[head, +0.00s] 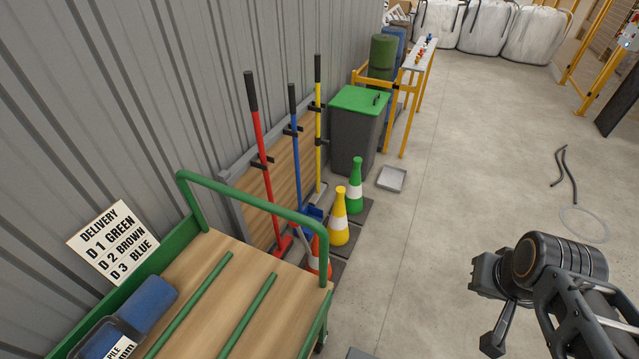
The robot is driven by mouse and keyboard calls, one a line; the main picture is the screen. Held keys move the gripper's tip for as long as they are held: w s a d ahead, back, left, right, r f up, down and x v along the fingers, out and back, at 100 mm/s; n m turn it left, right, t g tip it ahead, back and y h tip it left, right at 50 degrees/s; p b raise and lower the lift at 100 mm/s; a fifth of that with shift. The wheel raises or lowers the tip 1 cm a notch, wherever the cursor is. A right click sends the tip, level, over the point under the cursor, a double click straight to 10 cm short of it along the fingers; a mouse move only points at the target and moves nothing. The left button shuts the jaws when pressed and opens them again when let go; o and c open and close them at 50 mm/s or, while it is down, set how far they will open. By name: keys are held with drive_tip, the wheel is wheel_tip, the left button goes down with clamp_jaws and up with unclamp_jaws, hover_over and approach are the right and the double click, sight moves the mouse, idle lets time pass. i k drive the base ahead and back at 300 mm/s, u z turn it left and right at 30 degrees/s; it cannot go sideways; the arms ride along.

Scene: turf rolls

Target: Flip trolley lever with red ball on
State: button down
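A trolley with a green frame and push handle (250,202) and a wooden deck (192,278) stands at the lower left. I cannot make out a lever with a red ball on the part of the trolley in view; its near end is cut off by the frame. My gripper (492,305) is at the lower right, over bare floor, well to the right of the trolley and apart from it.
Red, yellow and green cones (339,218), long-handled tools and a green-lidded bin (355,125) line the wall. A yellow-legged bench (418,75) holds small coloured objects.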

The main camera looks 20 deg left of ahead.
sight(292, 225)
drive_tip(key=i, duration=3.35)
drive_tip(key=u, duration=5.1)
drive_tip(key=i, duration=0.5)
